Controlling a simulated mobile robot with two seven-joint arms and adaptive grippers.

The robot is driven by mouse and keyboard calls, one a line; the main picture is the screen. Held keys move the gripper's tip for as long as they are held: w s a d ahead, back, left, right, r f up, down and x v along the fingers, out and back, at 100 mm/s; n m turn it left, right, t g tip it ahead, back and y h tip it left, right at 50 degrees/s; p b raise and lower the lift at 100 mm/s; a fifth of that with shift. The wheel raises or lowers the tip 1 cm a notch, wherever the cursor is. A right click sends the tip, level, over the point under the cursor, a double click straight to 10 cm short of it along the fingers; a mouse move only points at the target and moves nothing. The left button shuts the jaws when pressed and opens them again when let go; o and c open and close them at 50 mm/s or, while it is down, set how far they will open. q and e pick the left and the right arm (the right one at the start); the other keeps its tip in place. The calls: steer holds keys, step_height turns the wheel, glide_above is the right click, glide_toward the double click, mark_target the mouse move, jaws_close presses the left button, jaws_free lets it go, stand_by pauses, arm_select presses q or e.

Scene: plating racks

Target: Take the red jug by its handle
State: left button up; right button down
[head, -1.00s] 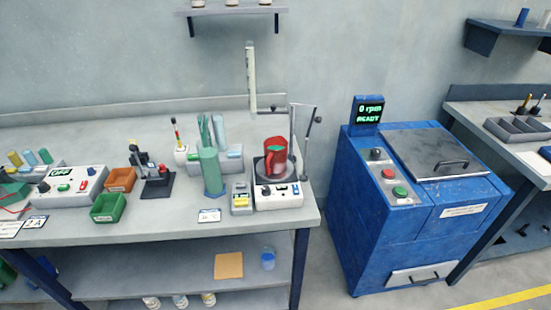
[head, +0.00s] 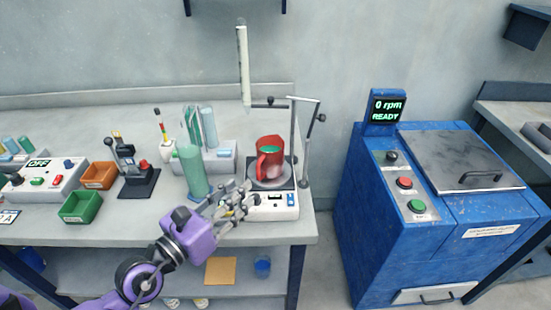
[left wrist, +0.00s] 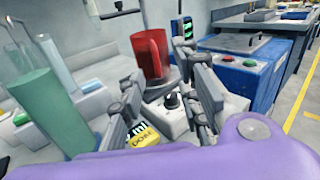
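The red jug (head: 271,151) stands upright on the round plate of a white hotplate device (head: 272,205), with greenish content inside. Its handle (head: 261,166) faces the front left in the head view. In the left wrist view the jug (left wrist: 146,58) is straight ahead, beyond the fingers. My left gripper (head: 238,203) is in front of and below the jug, over the device's left front. Its fingers (left wrist: 166,88) are spread apart with nothing between them, and they are not touching the jug. My right gripper is in neither view.
A green cylinder (head: 193,172) stands close left of my left gripper. A stand (head: 306,150) with a rod and clamp rises right of the jug. A blue machine (head: 430,210) is to the right, across a floor gap. Green (head: 80,206) and orange (head: 98,175) bins lie left.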

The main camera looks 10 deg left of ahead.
mark_target(267, 162)
arm_select(q)
steer(key=shift+m, duration=0.3)
steer(key=x, duration=0.2)
steer(key=p+x, duration=0.1)
steer(key=x, duration=0.1)
steer(key=a+x, duration=0.1)
steer(key=x, duration=0.1)
steer(key=shift+w+d, duration=0.2)
steer(key=shift+w, duration=0.35)
steer(key=shift+w+d+f, duration=0.2)
steer(key=shift+w+d, duration=0.05)
steer(key=shift+w, duration=0.25)
jaws_close()
